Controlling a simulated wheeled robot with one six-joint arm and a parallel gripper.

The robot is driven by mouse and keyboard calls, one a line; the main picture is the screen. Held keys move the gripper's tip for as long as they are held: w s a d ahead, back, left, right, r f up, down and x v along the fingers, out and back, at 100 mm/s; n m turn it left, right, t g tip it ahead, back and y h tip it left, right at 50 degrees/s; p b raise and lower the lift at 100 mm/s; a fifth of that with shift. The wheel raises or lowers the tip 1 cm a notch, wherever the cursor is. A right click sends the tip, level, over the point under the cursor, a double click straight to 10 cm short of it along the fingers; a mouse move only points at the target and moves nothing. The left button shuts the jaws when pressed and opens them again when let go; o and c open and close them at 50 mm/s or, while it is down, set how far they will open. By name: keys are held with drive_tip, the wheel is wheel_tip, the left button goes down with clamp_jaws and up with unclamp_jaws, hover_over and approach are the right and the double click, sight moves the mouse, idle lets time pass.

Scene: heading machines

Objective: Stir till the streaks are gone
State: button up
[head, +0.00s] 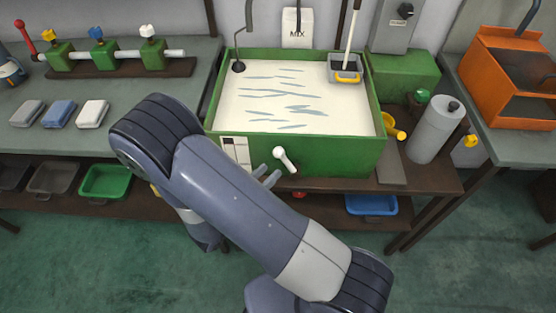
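A green vat (330,155) stands on the bench, filled with cream liquid (340,110). Several grey-blue streaks (265,96) lie across the liquid's surface. A dark bent rod with a round end (239,66) reaches down at the vat's back left corner. A white-shafted tool (351,30) stands at the back right, its foot at a small grey and yellow box (345,76). A white lever (285,160) is on the vat's front. My gripper (268,174) is just left of the lever, with its fingers apart and seemingly empty; my arm hides the rest of it.
An orange machine (505,75) is far right. Several coloured valves (104,54) are on the left bench. A blue bin (371,204) sits below.

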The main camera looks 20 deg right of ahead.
sight(288, 163)
drive_tip(key=x, duration=0.5)
drive_tip(key=shift+p, duration=0.3)
drive_tip(key=shift+c, duration=0.5)
clamp_jaws()
